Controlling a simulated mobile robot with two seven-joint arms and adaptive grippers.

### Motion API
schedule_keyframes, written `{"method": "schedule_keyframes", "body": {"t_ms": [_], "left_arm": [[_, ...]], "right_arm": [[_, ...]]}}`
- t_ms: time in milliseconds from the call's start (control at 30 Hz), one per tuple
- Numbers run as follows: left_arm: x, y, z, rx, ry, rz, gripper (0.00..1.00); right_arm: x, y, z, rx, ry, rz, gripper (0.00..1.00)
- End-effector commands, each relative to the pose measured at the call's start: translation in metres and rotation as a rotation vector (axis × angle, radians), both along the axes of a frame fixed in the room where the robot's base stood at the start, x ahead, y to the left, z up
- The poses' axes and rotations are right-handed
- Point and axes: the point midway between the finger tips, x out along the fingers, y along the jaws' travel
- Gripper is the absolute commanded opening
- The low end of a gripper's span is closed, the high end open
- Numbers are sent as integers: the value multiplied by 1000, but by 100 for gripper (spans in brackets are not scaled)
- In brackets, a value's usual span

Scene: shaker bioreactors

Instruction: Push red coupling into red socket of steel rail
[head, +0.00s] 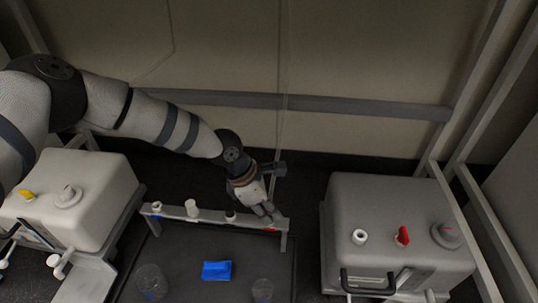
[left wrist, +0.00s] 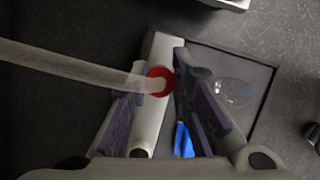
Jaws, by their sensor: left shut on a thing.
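The steel rail (head: 212,217) stands at the near middle in the head view, with a red mark (head: 269,229) near its right end. My left gripper (head: 267,209) is over that right end, pointing down. In the left wrist view, the fingers of my left gripper (left wrist: 160,105) are on either side of a red ring-shaped coupling (left wrist: 157,74) at the end of a pale hose (left wrist: 75,66). The rail (left wrist: 150,125) runs beneath it. The red socket is not seen apart from the coupling, and I cannot tell whether they touch. My right gripper is not in view.
White fittings (head: 191,209) stand on the rail to the left. A dark tray (head: 195,255) before it holds a blue block (head: 216,270) and clear vessels (head: 151,281). A white bioreactor box (head: 95,190) is at left, a grey one (head: 385,205) at right.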

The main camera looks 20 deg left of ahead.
Motion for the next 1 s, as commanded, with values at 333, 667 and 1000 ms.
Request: {"method": "schedule_keyframes", "body": {"t_ms": [333, 667, 1000], "left_arm": [[0, 0, 0, 0, 2, 1, 43], [-5, 11, 32, -1, -4, 2, 43], [-21, 37, 104, -2, -4, 2, 43]], "right_arm": [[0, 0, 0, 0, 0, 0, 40], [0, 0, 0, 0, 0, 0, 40], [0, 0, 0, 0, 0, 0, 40]]}}
